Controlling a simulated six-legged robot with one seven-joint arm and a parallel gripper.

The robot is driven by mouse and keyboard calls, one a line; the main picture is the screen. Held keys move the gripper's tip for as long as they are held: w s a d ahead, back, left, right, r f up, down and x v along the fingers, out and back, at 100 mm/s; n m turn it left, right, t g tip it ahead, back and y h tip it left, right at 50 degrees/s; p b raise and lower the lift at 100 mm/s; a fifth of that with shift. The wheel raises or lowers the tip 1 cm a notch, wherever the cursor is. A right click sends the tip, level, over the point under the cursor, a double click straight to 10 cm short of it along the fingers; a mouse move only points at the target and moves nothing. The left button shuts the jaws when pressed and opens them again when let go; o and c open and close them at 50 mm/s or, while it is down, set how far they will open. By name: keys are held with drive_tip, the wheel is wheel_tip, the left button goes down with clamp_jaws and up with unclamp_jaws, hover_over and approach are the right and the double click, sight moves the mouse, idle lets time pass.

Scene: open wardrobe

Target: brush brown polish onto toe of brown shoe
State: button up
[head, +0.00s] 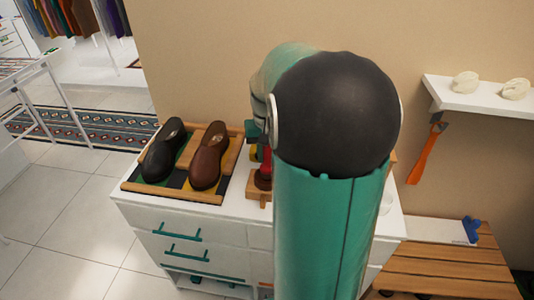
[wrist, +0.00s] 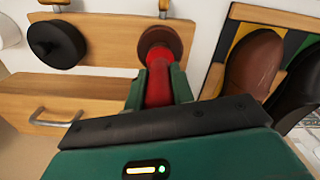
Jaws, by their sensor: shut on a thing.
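The brown shoe (head: 208,156) lies on a wood-edged tray (head: 172,192) on the white cabinet, to the right of a black shoe (head: 163,151). In the wrist view, the brown shoe (wrist: 253,63) is at the right, apart from my gripper. My gripper (wrist: 158,85) is shut on the red handle of a brush (wrist: 159,84). A round brown end (wrist: 174,39) shows at the handle's far end, over or against a wooden holder (wrist: 110,29). I cannot tell whether it touches the wood. In the head view, my arm hides most of the gripper.
A round black piece (wrist: 57,44) is on the holder's left. A wooden box with a metal handle (wrist: 55,120) lies beside the holder. A white wall shelf (head: 470,102), an orange shoehorn (head: 425,154) and a slatted bench (head: 440,272) are at the right.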

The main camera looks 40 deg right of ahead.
drive_tip(key=shift+r, duration=3.3)
